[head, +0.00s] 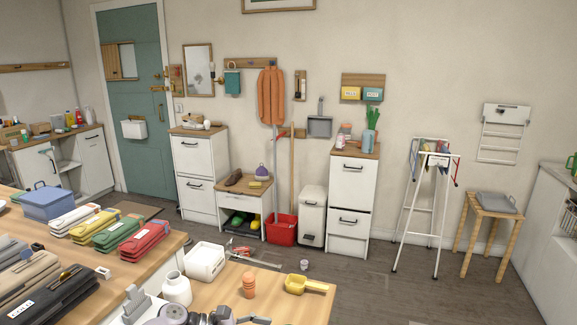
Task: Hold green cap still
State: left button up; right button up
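I cannot make out a green cap for certain. Several small bottles (79,117), among them red and pale ones, stand on the far left counter, too small to tell their caps. A white jar (176,289) with an open-looking mouth stands on the near wooden table. A small green spot (24,135) shows on the left counter, but I cannot tell what it is. No gripper can be clearly recognised. Grey and dark parts at the bottom edge are cut off, and I cannot tell what they are.
The near table (286,312) holds a white bin (204,262), orange stacked cups (249,287) and a yellow scoop (297,284). Red, green and yellow cases crowd the left table.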

pick_arm(q)
jog(key=shift+x, duration=3.2)
pick_arm(e)
jog(key=shift+r, duration=0.1)
pick_arm(q)
jog(key=c, duration=1.1)
pick_arm(e)
jog(key=w+a+y, duration=0.1)
jog(key=w+a, duration=0.6)
jog(key=w, duration=0.5)
jog(key=w+a+r+n+y, duration=0.1)
jog(key=w+a, duration=0.7)
jog(key=w, duration=0.5)
jog(key=shift+a+r+n+y, duration=0.15)
jog(key=shift+r+n+y, duration=0.1)
jog(key=shift+n+y, duration=0.05)
